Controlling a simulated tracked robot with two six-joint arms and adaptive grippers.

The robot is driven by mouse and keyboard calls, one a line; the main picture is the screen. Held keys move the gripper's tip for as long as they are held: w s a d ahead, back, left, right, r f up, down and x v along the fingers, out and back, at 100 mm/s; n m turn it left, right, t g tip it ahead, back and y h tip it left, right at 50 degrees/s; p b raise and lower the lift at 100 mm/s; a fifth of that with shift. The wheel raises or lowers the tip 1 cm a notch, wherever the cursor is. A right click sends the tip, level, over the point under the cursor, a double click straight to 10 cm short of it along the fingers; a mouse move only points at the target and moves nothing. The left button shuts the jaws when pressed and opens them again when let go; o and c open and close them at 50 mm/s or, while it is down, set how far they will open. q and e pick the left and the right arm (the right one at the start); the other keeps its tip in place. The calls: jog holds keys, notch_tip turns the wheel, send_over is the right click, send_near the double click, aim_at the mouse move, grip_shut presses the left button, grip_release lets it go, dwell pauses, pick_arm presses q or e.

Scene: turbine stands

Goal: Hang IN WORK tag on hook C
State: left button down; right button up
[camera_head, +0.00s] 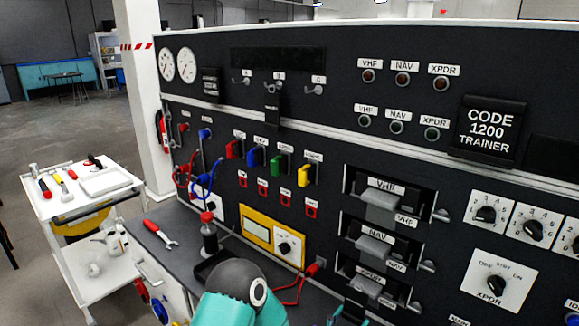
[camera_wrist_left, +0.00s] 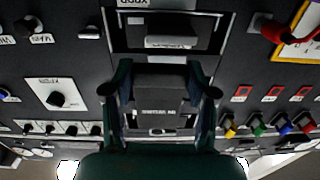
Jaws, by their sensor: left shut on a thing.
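Hook C (camera_head: 315,89) is on the upper black panel, right of hook B (camera_head: 278,86) and hook A (camera_head: 241,79). Hook C looks empty. A dark tag-like piece (camera_head: 271,104) hangs below hook B. My left gripper (camera_head: 350,312) shows only partly at the bottom edge, low in front of the panel and well below the hooks. In the left wrist view its two fingers close on a dark tag (camera_wrist_left: 160,98) with small pale lettering. I cannot read the lettering, so I cannot confirm that it is the IN WORK tag. My right gripper is out of view.
Module bays with protruding handles (camera_head: 383,199) are in the panel's middle. Coloured levers (camera_head: 278,166) and cables (camera_head: 205,184) are to the left. A wrench (camera_head: 160,235) and a red-capped bottle (camera_head: 208,238) are on the ledge. A white cart (camera_head: 70,206) stands at left.

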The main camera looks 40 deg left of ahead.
pick_arm(q)
jog(key=w+a+r+m+h+p, duration=0.1)
jog(key=w+r+h, duration=0.15)
jog(key=r, duration=0.35)
jog(key=w+a+r+m+h, duration=0.1)
jog(key=w+a+r, duration=0.15)
jog(key=r, duration=0.25)
jog(key=a+r+n+y+p, duration=0.1)
jog(key=a+r, duration=0.8)
jog(key=r, duration=0.5)
jog(key=a+r+n+y+p, duration=0.1)
jog(key=a+r+y, duration=0.1)
jog(key=a+r, duration=0.95)
jog(key=w+d+r+p, duration=0.1)
jog(key=w+d+r, duration=0.1)
jog(key=w, duration=0.3)
jog(key=shift+d, duration=0.2)
jog(key=shift+r+p, duration=0.15)
jog(key=shift+p, duration=0.35)
jog(key=shift+w+p, duration=0.2)
jog(key=shift+p, duration=0.15)
